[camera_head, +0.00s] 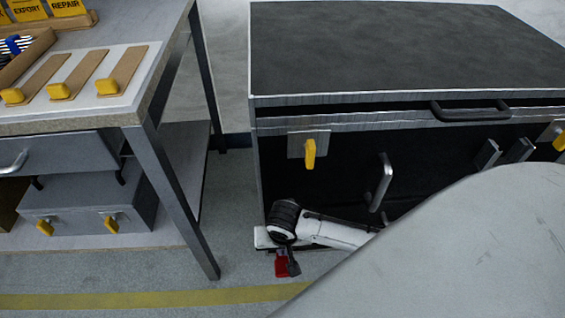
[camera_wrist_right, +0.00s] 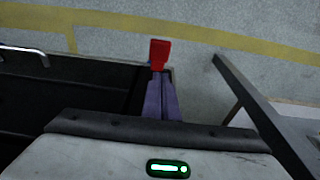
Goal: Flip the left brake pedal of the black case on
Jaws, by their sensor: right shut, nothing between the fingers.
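The black case (camera_head: 400,50) stands on the floor at the right of the head view, with a dark top, metal edging and handles. Its left brake pedal (camera_head: 281,267) is a small red tab low at the case's near left corner. The pedal also shows in the right wrist view (camera_wrist_right: 160,50), just beyond the fingertips. My right gripper (camera_head: 293,266) points down beside the pedal, shut and empty; its fingers also show in the right wrist view (camera_wrist_right: 161,85). I cannot tell whether the fingertips touch the pedal. The caster is hidden. My left gripper is out of view.
A workbench (camera_head: 75,120) with drawers and a lower shelf stands at the left; its near leg (camera_head: 180,200) is close to the case. A yellow line (camera_head: 130,299) crosses the floor. Yellow latches (camera_head: 309,154) and a grey handle (camera_head: 381,183) are on the case front.

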